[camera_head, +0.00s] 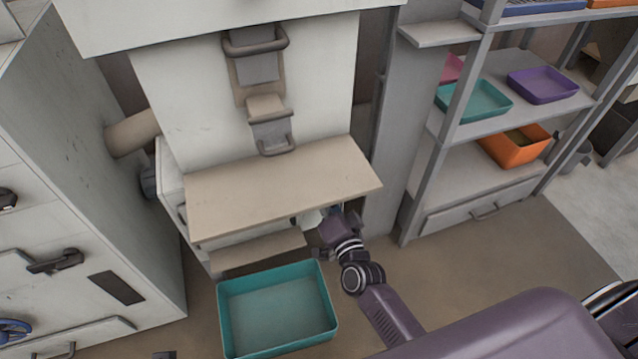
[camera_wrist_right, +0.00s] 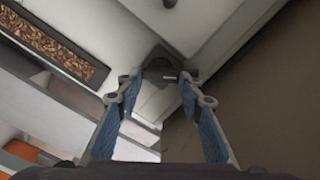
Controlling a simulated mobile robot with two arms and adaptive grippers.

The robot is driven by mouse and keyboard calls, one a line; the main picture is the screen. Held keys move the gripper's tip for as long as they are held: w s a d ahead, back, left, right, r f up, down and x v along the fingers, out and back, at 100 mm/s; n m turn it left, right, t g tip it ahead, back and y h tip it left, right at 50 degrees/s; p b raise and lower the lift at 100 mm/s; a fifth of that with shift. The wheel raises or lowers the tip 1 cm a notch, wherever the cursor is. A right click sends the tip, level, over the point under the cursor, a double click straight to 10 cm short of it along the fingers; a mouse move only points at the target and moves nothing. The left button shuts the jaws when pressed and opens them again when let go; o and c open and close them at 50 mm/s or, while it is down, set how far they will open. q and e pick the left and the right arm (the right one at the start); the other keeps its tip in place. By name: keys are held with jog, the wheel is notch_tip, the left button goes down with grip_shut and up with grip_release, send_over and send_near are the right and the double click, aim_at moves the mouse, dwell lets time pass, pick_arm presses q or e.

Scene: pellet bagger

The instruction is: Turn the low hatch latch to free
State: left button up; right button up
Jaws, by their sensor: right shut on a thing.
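My right gripper (camera_head: 325,222) reaches in under the right end of a tan ledge (camera_head: 275,190) on the pale machine. In the right wrist view its blue-padded fingers (camera_wrist_right: 161,78) point at a pale panel. They are shut on a dark grey latch (camera_wrist_right: 163,56), which sits between the fingertips at the panel's edge. The latch is partly covered by the fingertips, so its exact angle is hard to tell. In the head view the ledge and my gripper hide the latch. My left gripper is not in view.
A teal bin (camera_head: 226,309) stands on the floor in front of the machine, left of my right arm. A window with brown pellets (camera_wrist_right: 50,48) shows in the wrist view. A shelf rack (camera_head: 452,132) with coloured trays stands to the right. Floor between is clear.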

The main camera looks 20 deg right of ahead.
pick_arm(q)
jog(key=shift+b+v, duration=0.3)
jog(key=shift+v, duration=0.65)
pick_arm(e)
jog(key=m, duration=0.7)
jog(key=shift+d+f, duration=0.1)
jog(key=shift+f, duration=0.05)
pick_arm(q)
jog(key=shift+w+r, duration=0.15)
pick_arm(e)
jog(key=o, duration=1.2)
jog(key=shift+c, duration=0.2)
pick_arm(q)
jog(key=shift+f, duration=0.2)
